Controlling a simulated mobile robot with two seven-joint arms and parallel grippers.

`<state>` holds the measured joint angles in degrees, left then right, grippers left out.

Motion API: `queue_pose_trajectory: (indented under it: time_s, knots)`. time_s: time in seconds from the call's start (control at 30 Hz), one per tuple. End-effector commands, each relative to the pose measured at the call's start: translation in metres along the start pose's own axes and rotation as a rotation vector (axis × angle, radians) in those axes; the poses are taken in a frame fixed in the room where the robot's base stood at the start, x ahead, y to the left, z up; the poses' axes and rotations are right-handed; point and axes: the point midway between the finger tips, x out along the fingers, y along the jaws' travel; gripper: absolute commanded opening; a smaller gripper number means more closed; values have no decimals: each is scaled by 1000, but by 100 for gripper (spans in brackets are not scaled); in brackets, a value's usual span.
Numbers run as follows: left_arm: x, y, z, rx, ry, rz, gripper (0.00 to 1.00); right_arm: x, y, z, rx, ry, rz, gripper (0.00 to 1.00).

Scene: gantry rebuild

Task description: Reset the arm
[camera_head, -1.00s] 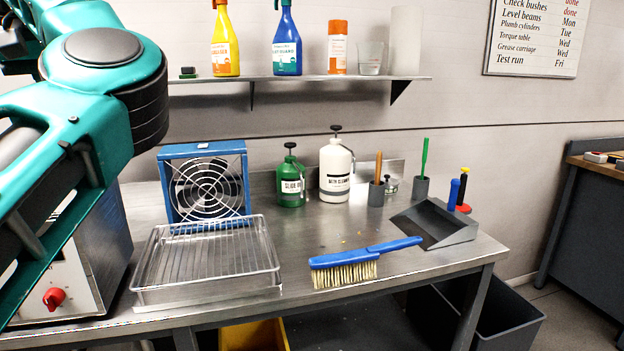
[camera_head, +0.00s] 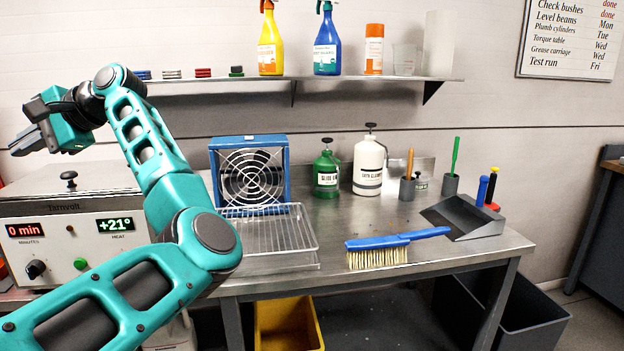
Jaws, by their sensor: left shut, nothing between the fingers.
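My left arm comes in from the lower left and bends up and back to the left. My left gripper (camera_head: 24,142) is at its end, at the far left, raised above the white heater box (camera_head: 75,245). It is shut and empty, with its dark fingers pointing left. It touches nothing that I can see. My right gripper is not in view.
The steel bench (camera_head: 330,225) holds a wire rack tray (camera_head: 275,262), a blue fan (camera_head: 250,142), a green pump bottle (camera_head: 326,172), a white pump bottle (camera_head: 368,165), a blue brush (camera_head: 385,245) and a dustpan (camera_head: 468,217). A shelf (camera_head: 350,79) with spray bottles runs above.

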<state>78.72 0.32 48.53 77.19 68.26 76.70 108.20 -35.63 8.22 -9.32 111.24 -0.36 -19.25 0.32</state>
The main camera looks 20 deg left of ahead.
Motion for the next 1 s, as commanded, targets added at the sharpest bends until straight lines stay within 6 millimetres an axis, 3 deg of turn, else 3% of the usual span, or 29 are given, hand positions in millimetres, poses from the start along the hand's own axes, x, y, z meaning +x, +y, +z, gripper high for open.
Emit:
queue_pose_trajectory:
  time_s: [0.13,0.27,0.37,0.47,0.57,0.67,0.83,0.87,1.0]
  knots:
    - [-6,-9,5,347,-231,-352,0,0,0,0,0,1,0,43]
    - [-34,-10,-4,669,-451,-636,0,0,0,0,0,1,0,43]
    - [-65,2,-22,919,-639,-844,0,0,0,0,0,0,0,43]
    - [-98,29,-46,1163,-845,-1044,0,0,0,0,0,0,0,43]
    - [-130,71,-73,1388,-1072,-1239,0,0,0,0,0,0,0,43]
    - [-157,130,-100,1589,-1322,-1431,0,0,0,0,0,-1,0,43]
    - [-183,254,-127,1818,-1791,-1750,0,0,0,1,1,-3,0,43]
    - [-185,277,-128,-1787,1825,1752,0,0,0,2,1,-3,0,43]
    - [-184,385,-123,-1393,1724,1538,0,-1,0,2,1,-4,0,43]
